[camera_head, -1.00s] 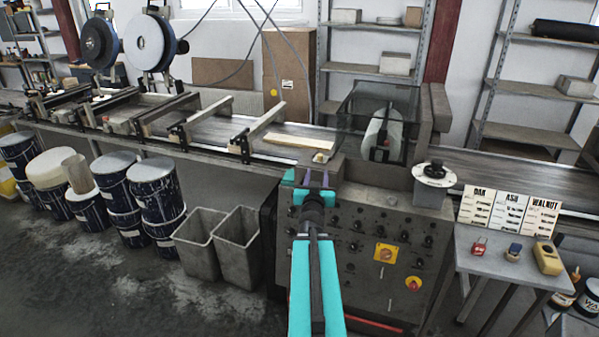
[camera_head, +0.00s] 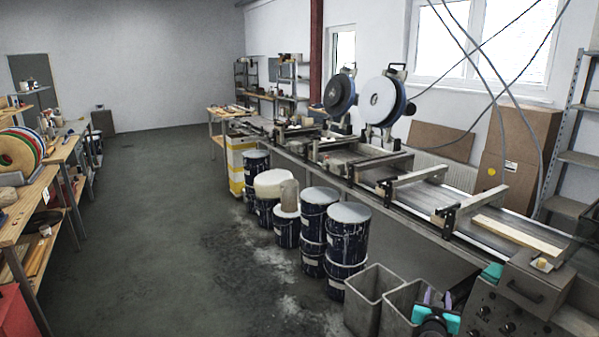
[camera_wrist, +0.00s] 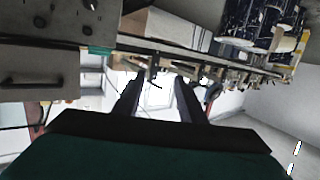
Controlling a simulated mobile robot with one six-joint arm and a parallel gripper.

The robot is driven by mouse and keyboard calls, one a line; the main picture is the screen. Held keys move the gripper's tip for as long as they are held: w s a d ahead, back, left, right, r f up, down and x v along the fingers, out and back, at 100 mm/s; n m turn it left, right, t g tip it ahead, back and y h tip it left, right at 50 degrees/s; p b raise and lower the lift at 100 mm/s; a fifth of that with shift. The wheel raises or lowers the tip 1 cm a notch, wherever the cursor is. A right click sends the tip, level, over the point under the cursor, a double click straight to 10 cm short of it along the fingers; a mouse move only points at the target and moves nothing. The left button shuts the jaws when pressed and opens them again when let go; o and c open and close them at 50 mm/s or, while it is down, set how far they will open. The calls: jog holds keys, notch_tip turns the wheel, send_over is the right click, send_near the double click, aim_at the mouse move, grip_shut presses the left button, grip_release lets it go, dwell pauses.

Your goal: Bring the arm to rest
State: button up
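My gripper (camera_head: 438,298) shows at the lower right of the head view, in front of the grey bins and left of the control panel. Its two purple fingertips point up. In the wrist view my gripper (camera_wrist: 157,95) has its two dark fingers apart, with nothing between them. Most of my arm is outside the head view.
The conveyor (camera_head: 365,175) runs along the right with a pale board (camera_head: 517,235) on it. Grey bins (camera_head: 372,290) and several dark blue drums (camera_head: 348,245) stand before it. A workbench (camera_head: 30,205) is at left. The floor (camera_head: 160,220) between is clear.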

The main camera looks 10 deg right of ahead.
jog(key=w+a+f+n+g+y+b, duration=0.1)
jog(key=a+f+n+y, duration=0.25)
jog(key=a+f, duration=1)
jog(key=w+a+f+n+g+y, duration=0.1)
jog(key=a+f+n+y, duration=0.3)
jog(key=a+f, duration=0.95)
jog(key=s+a+f+g+y, duration=0.1)
jog(key=s+a+f+y, duration=0.15)
jog(key=a, duration=0.35)
jog(key=s+a+f+g+y, duration=0.1)
jog(key=s+a+f+g, duration=0.15)
jog(key=a, duration=0.25)
jog(key=s+a+f+n+g+b, duration=0.1)
jog(key=s+a+f+g, duration=0.1)
jog(key=s+a+f, duration=0.45)
jog(key=s+a+f+n+g, duration=0.1)
jog(key=s+a+f+g, duration=0.15)
jog(key=s, duration=0.65)
jog(key=s+d+m+g, duration=0.2)
jog(key=s+g, duration=0.5)
jog(key=s, duration=0.9)
jog(key=shift+s+d+r+g+h, duration=0.15)
jog(key=shift+d+r+g+h, duration=0.15)
jog(key=shift+r+g, duration=0.1)
